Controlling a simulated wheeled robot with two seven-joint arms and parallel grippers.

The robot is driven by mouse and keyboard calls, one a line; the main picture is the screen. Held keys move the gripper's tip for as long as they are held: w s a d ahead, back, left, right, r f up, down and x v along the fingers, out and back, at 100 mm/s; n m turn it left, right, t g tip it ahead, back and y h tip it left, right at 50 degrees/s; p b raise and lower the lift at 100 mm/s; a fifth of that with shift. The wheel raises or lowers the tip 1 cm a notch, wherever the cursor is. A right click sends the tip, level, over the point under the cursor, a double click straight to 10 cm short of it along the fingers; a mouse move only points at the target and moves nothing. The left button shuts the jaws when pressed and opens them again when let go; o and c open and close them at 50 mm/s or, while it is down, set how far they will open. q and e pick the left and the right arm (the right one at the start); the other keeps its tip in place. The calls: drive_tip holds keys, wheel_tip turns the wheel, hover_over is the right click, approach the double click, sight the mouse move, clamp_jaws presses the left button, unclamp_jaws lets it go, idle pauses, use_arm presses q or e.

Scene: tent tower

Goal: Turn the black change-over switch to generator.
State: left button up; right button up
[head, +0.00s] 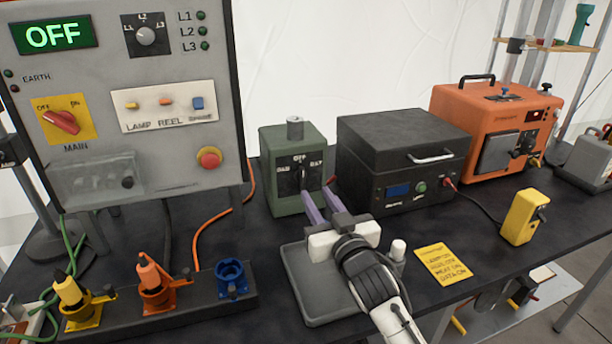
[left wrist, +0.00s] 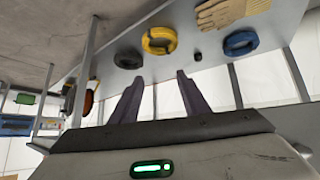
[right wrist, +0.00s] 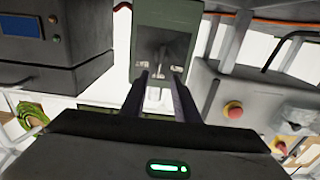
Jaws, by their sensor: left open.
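The change-over switch is a green box (head: 291,165) on the table, with a grey cylinder on top. Its dark front plate has OFF at the top, a label at left that looks like GEN, and one at right like BAT. The black lever (head: 303,175) looks roughly upright in the middle. My right gripper (head: 318,196) is just in front of the plate, fingers apart. In the right wrist view, the green box (right wrist: 147,25) lies beyond the fingertips (right wrist: 159,75); I cannot tell whether they touch the lever. My left gripper (left wrist: 157,78) is open and empty, away from the switch.
A black box (head: 405,150) stands close to the right of the switch, and a grey control panel (head: 200,60) stands at left. A grey tray (head: 310,290) lies under my right gripper. A yellow card (head: 443,262) and yellow device (head: 524,216) are farther right.

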sight(304, 175)
drive_tip(key=b+x, duration=0.1)
drive_tip(key=x, duration=0.7)
drive_tip(key=shift+w+a, duration=0.1)
drive_tip(key=shift+w, duration=0.2)
clamp_jaws()
